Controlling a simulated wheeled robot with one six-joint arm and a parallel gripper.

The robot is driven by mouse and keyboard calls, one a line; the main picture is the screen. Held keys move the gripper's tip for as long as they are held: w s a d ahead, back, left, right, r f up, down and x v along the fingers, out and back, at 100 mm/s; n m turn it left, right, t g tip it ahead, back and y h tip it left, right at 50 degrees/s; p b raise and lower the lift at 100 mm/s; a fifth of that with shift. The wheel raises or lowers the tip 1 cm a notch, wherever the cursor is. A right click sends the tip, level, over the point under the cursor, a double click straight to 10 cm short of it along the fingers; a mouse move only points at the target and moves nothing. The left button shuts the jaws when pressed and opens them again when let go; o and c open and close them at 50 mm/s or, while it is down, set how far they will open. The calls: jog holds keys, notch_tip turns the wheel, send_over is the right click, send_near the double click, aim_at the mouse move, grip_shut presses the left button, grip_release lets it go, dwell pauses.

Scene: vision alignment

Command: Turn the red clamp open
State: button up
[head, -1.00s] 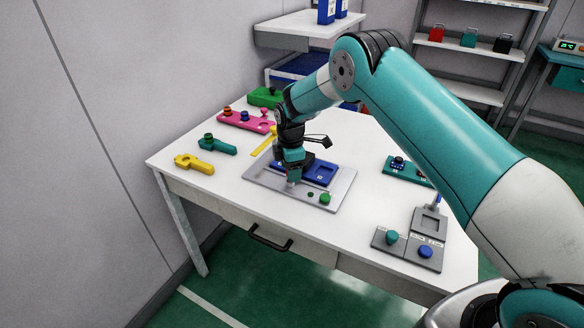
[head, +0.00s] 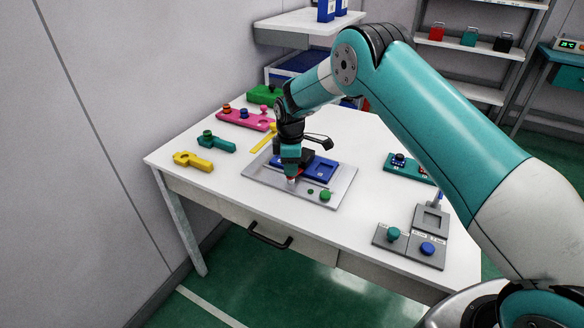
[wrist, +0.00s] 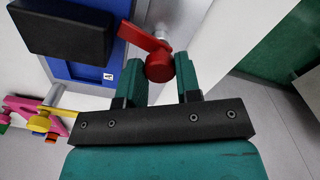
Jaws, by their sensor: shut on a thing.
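The red clamp (wrist: 145,37) shows in the wrist view as a flat arm running up and left from a rounded end. My gripper (wrist: 164,74) has its two teal fingers on either side of that rounded end and is shut on it. In the head view my gripper (head: 291,176) points down at the front left of the grey plate (head: 342,187), and only a little red shows at its tips. The blue block (head: 321,169) lies on the grey plate beside the clamp. My gripper hides much of the clamp in the head view.
A green knob (head: 325,196) stands on the plate to the right. Yellow (head: 193,161), teal (head: 216,142) and pink (head: 245,119) parts lie at the left. A grey station (head: 411,246) with knobs stands at the right. The table front is clear.

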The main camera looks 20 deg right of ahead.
jog(key=m+b, duration=0.1)
jog(key=m, duration=0.2)
jog(key=shift+m, duration=0.4)
jog(key=m+b, duration=0.1)
jog(key=m, duration=0.2)
jog(key=shift+m, duration=0.3)
jog(key=m, duration=0.3)
jog(key=shift+m+b, duration=0.3)
jog(key=shift+r+m, duration=0.1)
jog(key=shift+m, duration=1.7)
jog(key=o, duration=0.9)
